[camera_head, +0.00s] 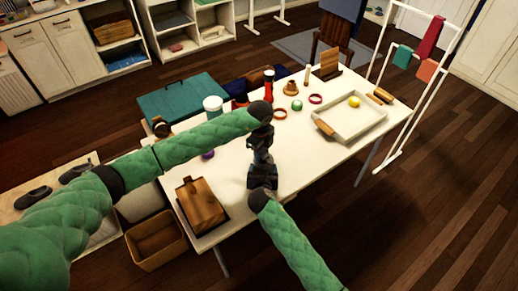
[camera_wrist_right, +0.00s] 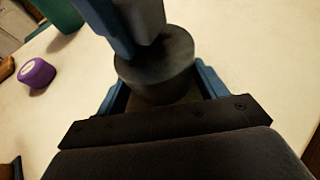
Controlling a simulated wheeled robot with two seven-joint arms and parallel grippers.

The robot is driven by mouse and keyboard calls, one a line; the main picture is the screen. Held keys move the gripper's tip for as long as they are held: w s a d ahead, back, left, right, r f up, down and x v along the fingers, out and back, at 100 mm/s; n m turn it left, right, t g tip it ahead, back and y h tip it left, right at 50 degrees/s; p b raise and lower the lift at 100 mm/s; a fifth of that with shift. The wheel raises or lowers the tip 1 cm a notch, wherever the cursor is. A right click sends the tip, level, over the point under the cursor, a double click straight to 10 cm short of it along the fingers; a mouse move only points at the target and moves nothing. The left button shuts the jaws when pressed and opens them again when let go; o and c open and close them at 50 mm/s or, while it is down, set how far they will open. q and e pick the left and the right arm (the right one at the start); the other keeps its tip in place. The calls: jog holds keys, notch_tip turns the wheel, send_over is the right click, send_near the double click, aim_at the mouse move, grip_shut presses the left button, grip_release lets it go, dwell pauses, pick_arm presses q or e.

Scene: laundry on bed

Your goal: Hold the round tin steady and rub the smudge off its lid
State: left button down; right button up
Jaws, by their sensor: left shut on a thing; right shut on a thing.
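A dark grey round tin (camera_wrist_right: 158,72) stands between the blue fingers of my right gripper (camera_wrist_right: 160,88) in the right wrist view. My right gripper is shut on its sides. My left gripper (camera_wrist_right: 128,18) comes down from above and is shut on a dark grey piece (camera_wrist_right: 142,22), over the tin's lid. The piece appears to touch the lid; its kind is unclear. It covers part of the lid, and I cannot make out a smudge. In the head view my left gripper (camera_head: 262,156) is directly above my right gripper (camera_head: 262,176), and they hide the tin.
Behind are a red bottle (camera_head: 268,82), a green ball (camera_head: 297,104) and rings. A tray (camera_head: 371,125) with a yellow ball is right.

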aim_at(267, 160)
pick_arm(q)
jog(key=shift+s+d+f, duration=0.1)
jog(key=shift+s+d, duration=0.35)
jog(key=shift+s, duration=0.25)
jog(key=shift+s+d+r, duration=0.1)
jog(key=shift+s+d, duration=0.3)
jog(key=shift+s, duration=0.3)
jog(key=shift+s+d+f, duration=0.1)
jog(key=shift+s+d, duration=0.35)
jog(key=shift+s, duration=0.25)
jog(key=shift+a, duration=0.15)
jog(key=shift+w+a, duration=0.6)
jog(key=shift+w, duration=0.35)
jog(key=shift+w+a, duration=0.55)
jog(key=shift+w, duration=0.4)
jog(key=shift+w+a, duration=0.6)
jog(key=shift+w, duration=0.35)
jog(key=shift+s+d, duration=0.55)
jog(key=shift+s, duration=0.3)
jog(key=shift+s+d, duration=0.5)
jog(key=shift+s, duration=0.35)
jog(key=shift+s+d, duration=0.4)
jog(key=shift+s, duration=0.2)
jog(key=shift+s+d, duration=0.35)
jog(key=shift+s, duration=0.2)
jog(key=shift+w+r, duration=0.1)
jog(key=shift+r, duration=3)
